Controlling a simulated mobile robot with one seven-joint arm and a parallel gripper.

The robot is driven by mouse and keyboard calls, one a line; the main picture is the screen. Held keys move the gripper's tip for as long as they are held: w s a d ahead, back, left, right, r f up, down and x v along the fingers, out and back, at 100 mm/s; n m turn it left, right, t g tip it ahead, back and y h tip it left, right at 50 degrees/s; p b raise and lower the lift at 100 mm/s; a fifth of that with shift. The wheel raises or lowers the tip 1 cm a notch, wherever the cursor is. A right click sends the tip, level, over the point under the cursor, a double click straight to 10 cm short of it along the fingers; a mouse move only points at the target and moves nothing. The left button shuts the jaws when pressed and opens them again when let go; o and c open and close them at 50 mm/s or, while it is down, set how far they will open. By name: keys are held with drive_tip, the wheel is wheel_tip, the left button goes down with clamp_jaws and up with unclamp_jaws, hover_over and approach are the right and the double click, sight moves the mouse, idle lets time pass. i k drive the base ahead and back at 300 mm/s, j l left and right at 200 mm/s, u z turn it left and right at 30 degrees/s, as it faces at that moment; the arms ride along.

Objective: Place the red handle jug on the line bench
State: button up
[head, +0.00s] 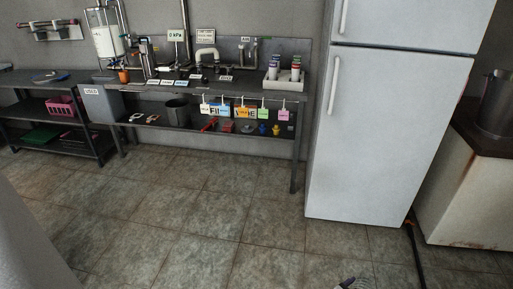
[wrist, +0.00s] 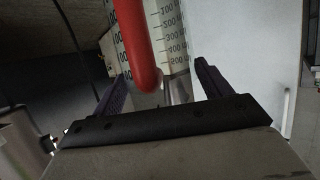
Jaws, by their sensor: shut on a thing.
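The red handle (wrist: 138,45) of the jug fills the upper middle of the wrist view. The jug's pale wall (wrist: 168,38), with printed graduations, shows beside it; the rest of the jug is cut off. My gripper (wrist: 163,72) is shut on the jug, with one dark finger on either side of the handle's lower end. The exact contact is hard to see. In the head view, a long dark bench (head: 170,86) with pipework, apparently the line bench, stands against the back wall, apart from the jug.
The bench top carries a white rack of cups (head: 284,80), small signs and fittings. Tags hang at its front edge. A dark shelf unit (head: 50,108) stands left, a white fridge (head: 385,140) right. The tiled floor (head: 190,215) before the bench is clear.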

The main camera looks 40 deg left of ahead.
sight(248, 86)
drive_tip(key=i+j+u, duration=0.1)
drive_tip(key=j, duration=0.3)
drive_tip(key=i+j+u, duration=0.1)
drive_tip(key=i+j, duration=0.5)
drive_tip(key=j, duration=0.15)
drive_tip(key=i+j, duration=0.25)
drive_tip(key=j, duration=0.15)
drive_tip(key=i+j, duration=0.25)
drive_tip(key=j, duration=0.15)
drive_tip(key=i+j+u, duration=0.1)
drive_tip(key=i+j, duration=0.15)
drive_tip(key=j, duration=0.2)
